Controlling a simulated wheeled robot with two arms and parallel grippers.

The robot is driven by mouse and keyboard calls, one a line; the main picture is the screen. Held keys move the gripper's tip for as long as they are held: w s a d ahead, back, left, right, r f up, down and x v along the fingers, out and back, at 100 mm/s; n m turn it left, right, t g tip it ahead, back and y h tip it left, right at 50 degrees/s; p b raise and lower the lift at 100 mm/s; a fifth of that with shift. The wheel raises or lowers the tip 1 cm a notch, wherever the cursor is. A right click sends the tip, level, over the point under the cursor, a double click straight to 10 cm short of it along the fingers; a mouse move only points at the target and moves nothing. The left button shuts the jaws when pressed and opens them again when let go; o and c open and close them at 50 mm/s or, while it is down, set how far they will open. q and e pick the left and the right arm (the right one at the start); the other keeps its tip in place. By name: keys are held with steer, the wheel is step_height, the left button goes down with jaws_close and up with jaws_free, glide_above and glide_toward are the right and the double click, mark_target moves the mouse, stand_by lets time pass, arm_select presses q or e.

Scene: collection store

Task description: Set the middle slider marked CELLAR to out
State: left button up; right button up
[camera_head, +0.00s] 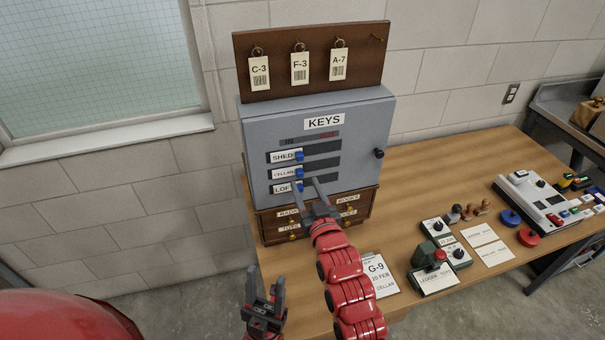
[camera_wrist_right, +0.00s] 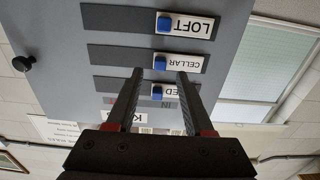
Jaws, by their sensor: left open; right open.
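The grey KEYS cabinet (camera_head: 360,119) has three slider slots. The CELLAR slider's blue knob (camera_head: 299,174) is in the middle row, at the slot's left end beside its label, under IN. The SHED knob (camera_head: 299,156) and LOFT knob (camera_head: 300,188) are also at the left. My right gripper (camera_head: 312,182) is open in front of the lower slots. In the upside-down right wrist view, the CELLAR knob (camera_wrist_right: 160,62) appears between the fingertips (camera_wrist_right: 160,73); contact cannot be told. My left gripper (camera_head: 266,275) is open and empty, low in front of the table.
A board with hanging key tags (camera_head: 300,68) stands above the cabinet, which rests on small wooden drawers (camera_head: 273,229). A round black knob (camera_head: 379,153) is on the door's right. A G-9 card (camera_head: 377,272), stamps and a white device (camera_head: 535,200) lie on the table (camera_head: 420,180).

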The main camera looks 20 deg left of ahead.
mark_target(301, 175)
steer(key=x, duration=0.2)
steer(key=shift+w+a+r+p, duration=0.1)
steer(key=shift+w+a+p, duration=0.2)
steer(key=shift+p, duration=0.1)
steer(key=shift+w+a, duration=0.15)
steer(key=shift+w, duration=0.15)
jaws_close()
stand_by(1.0)
